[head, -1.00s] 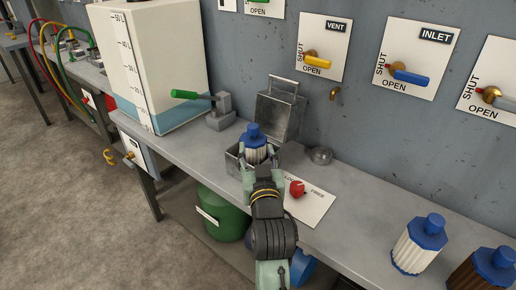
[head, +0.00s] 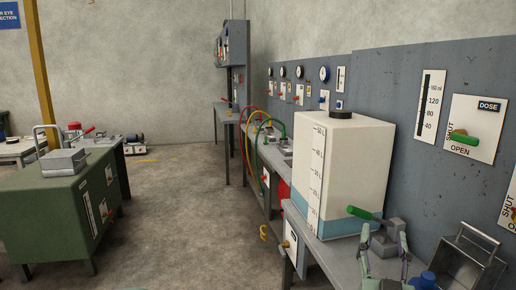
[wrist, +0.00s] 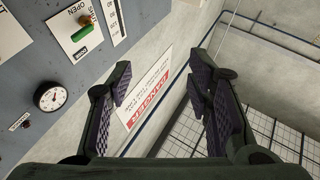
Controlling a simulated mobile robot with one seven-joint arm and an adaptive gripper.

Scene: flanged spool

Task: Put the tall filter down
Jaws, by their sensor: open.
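The blue top of a filter (head: 425,280) shows at the bottom edge of the head view, in front of the open metal box (head: 468,262). Its body is cut off by the frame, so I cannot see what it rests on here. My gripper (head: 384,235) is at the bottom of the head view, left of the blue top and apart from it. Its fingers point up. In the wrist view my gripper (wrist: 158,78) has its two fingers wide apart with nothing between them, facing a wall with a danger sign.
A panel with gauges and valves backs the bench. A green cabinet (head: 60,215) stands at left.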

